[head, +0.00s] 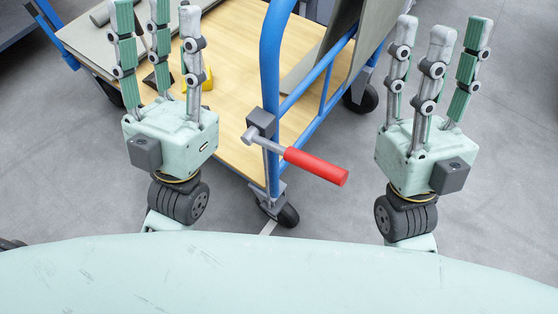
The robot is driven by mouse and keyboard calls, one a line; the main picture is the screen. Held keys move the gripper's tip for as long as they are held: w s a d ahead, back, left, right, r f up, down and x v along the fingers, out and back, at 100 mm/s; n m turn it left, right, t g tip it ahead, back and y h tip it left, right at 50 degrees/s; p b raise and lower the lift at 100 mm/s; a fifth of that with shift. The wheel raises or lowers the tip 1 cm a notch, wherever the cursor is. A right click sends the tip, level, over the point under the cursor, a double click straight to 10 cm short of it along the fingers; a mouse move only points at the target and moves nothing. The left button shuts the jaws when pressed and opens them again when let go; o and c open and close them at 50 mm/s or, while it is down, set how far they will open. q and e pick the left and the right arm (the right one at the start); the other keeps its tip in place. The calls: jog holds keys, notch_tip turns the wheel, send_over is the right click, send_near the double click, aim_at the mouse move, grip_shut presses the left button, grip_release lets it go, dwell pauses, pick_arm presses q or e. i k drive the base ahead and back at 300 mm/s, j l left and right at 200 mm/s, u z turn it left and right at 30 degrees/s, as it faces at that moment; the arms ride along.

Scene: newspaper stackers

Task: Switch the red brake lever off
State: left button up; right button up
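The red brake lever (316,166) is mounted by a grey metal shaft and dark block on the blue upright of a cart. It points to the right and slightly down in the picture. My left gripper (158,30) is left of the lever, fingers pointing up and apart, empty. My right gripper (438,45) is right of the lever, fingers spread and pointing up, empty. Neither gripper touches the lever.
The cart has a blue tube frame (270,80), a wooden deck (235,120) and black wheels, one (288,214) below the lever. A yellow object (207,82) lies on the deck behind my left gripper. Grey floor (330,220) is open between my grippers and at the right.

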aim_at(337, 176)
jog(key=k, duration=0.35)
jog(key=k+l+z, duration=0.1)
jog(key=l, duration=0.25)
jog(key=k+l+z, duration=0.1)
jog(key=l, duration=0.55)
jog(key=i, duration=0.25)
jog(key=z, duration=0.05)
